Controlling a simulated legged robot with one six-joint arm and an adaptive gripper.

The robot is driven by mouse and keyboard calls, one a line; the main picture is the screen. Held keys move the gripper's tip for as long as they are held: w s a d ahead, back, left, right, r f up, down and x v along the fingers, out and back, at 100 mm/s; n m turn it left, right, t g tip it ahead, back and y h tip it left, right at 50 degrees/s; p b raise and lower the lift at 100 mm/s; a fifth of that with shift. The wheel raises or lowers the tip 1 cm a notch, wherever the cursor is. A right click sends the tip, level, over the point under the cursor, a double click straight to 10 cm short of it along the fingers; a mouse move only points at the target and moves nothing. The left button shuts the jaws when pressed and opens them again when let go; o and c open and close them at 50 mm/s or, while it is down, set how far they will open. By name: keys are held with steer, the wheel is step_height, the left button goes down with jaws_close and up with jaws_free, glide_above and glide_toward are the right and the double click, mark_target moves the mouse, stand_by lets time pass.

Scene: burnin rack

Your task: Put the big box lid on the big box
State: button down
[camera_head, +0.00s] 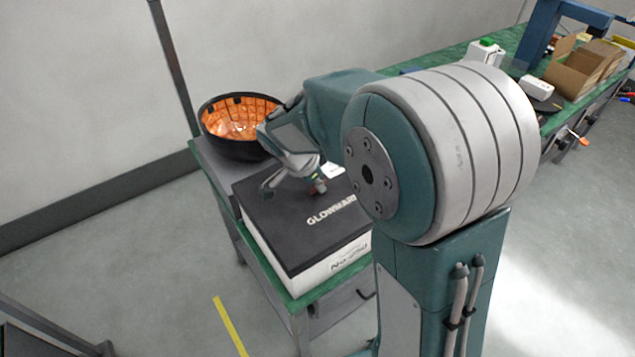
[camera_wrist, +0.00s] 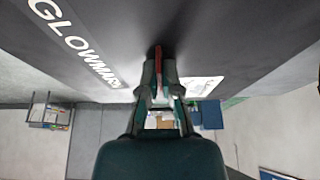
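The big box lid (camera_head: 300,240) is a flat black panel with white "GLOWMARK" lettering. It lies over the white big box (camera_head: 336,262) on the green-topped table, with edges roughly in line. I cannot tell whether it is fully seated. The lid (camera_wrist: 230,40) fills the top of the wrist view. My gripper (camera_head: 319,188) is at the lid's upper side, near the lettering. In the wrist view its fingers (camera_wrist: 158,72) come close together around a thin red tab (camera_wrist: 158,58) at the lid's surface. My arm hides the right part of the lid and box.
A black bowl-like housing with an orange lining (camera_head: 240,128) stands just behind the box. A long green bench (camera_head: 508,42) at the back right holds open cardboard boxes (camera_head: 575,75) and small devices.

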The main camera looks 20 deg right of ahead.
steer(key=c, duration=0.7)
jaws_free()
steer(key=v, duration=1.2)
